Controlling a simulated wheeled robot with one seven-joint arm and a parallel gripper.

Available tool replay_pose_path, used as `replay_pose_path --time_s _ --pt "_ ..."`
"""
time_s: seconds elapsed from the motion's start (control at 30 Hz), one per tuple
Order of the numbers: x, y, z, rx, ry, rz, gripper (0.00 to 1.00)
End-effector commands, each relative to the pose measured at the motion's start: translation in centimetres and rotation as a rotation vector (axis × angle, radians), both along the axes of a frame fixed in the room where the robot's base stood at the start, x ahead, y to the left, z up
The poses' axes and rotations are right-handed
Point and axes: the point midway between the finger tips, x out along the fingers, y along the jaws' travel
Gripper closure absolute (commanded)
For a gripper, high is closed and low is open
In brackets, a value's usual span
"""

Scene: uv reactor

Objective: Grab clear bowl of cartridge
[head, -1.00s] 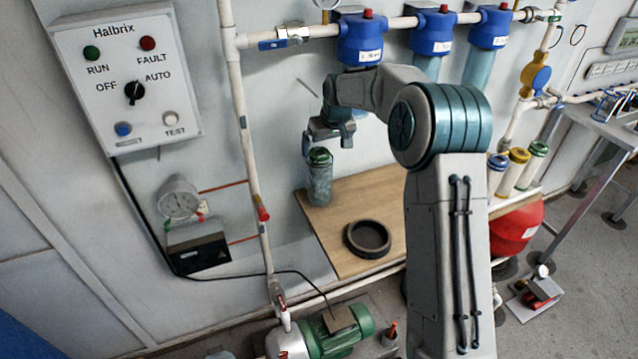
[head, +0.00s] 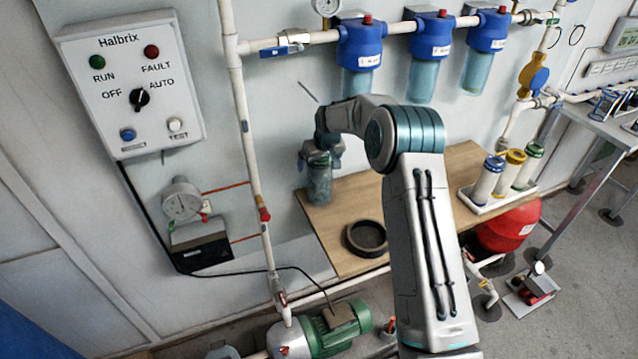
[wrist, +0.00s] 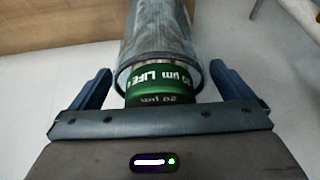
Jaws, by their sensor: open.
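The clear bowl (head: 320,188) stands upright on the wooden board, near its left edge. A cartridge with a green end cap (wrist: 158,88) is inside it, marked "LIFE" and "20 µm". The bowl wall (wrist: 160,35) fills the middle top of the wrist view. My gripper (wrist: 160,75) is open, with one finger on each side of the bowl's rim and a small gap showing at each side. In the head view my gripper (head: 321,163) is at the bowl's upper part and hides its top.
A dark round ring (head: 367,238) lies on the wooden board (head: 395,210) in front of the bowl. A vertical white pipe (head: 243,140) runs to the left. Several blue-headed filter housings (head: 360,45) hang above. Capped cartridges (head: 488,180) stand in a white tray at right.

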Motion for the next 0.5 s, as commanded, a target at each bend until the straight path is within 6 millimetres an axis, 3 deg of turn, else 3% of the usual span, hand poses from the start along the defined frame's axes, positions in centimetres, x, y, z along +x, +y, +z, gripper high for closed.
replay_pose_path --time_s 0.17,0.43,0.5 --pt "0.01 -0.02 -0.02 0.0 0.0 0.0 0.0" --pt "-0.01 -0.01 -0.02 0.0 0.0 0.0 0.72" --pt "0.05 0.01 0.12 0.0 -0.002 0.0 0.72"
